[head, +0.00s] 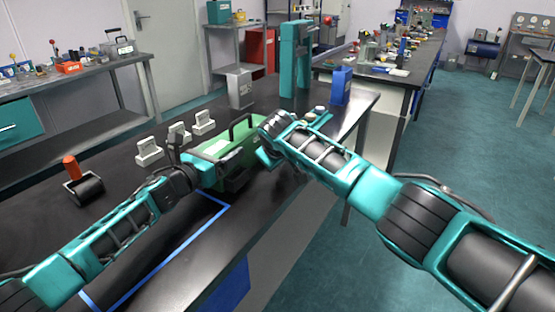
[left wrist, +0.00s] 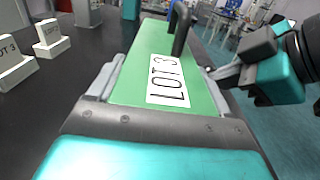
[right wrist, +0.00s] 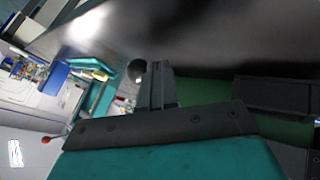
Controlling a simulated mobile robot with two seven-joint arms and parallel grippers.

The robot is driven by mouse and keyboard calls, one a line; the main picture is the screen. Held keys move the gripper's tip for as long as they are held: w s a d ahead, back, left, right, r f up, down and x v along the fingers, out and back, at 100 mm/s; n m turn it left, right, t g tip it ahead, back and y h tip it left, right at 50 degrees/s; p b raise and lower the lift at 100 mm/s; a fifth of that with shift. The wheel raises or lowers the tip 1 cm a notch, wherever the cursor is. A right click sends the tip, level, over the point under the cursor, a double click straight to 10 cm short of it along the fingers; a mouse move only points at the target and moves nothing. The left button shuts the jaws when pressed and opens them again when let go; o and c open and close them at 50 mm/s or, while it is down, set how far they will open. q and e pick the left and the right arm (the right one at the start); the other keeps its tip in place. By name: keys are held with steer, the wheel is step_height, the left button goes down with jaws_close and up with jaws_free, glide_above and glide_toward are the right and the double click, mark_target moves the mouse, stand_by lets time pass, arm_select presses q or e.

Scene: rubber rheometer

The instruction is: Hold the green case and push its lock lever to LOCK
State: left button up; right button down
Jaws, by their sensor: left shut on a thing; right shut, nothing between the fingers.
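The green case (head: 240,150) with a black top handle sits on the dark bench. In the left wrist view the case (left wrist: 150,55) shows a white label reading LOT 3. My left gripper (head: 203,166) is shut on the case, one grey finger along each side. My right gripper (head: 266,148) is at the right side of the case, with its fingers (right wrist: 157,85) closed together and empty. The right wrist view shows dark green case surface just beyond them. I cannot make out the lock lever or its position; whether my right fingertips touch it is unclear.
Several white label blocks (head: 149,151) stand behind the case. A black roller with a red-orange handle (head: 71,168) is at left. A grey box (head: 240,88), a teal upright stand (head: 294,60) and a blue container (head: 341,86) stand farther back. Blue tape (head: 205,224) marks the bench front.

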steer(key=shift+d+f+n+y, duration=0.1)
steer(key=shift+d+n+y, duration=0.2)
steer(key=shift+d+n, duration=0.15)
steer(key=shift+w+d+n+y, duration=0.2)
steer(key=shift+d+n+y, duration=0.15)
steer(key=shift+d+n, duration=0.15)
steer(key=shift+w+d+n+y, duration=0.15)
steer(key=shift+d+n+y, duration=0.2)
steer(key=shift+d+n, duration=0.1)
steer(key=shift+w+d+n+y, duration=0.35)
steer(key=shift+d+n+y, duration=0.05)
steer(key=shift+d+n, duration=0.2)
steer(key=shift+w+d, duration=1.1)
steer(key=shift+w, duration=0.05)
steer(key=shift+s+d+f, duration=0.15)
steer(key=shift+s, duration=0.8)
steer(key=shift+s+d+f, duration=0.1)
steer(key=shift+s+f, duration=0.05)
steer(key=shift+s, duration=0.8)
steer(key=s+d+r, duration=0.4)
steer(key=r, duration=0.3)
steer(key=shift+s+d+r, duration=0.25)
steer(key=shift+s+r, duration=0.05)
steer(key=shift+r, duration=0.05)
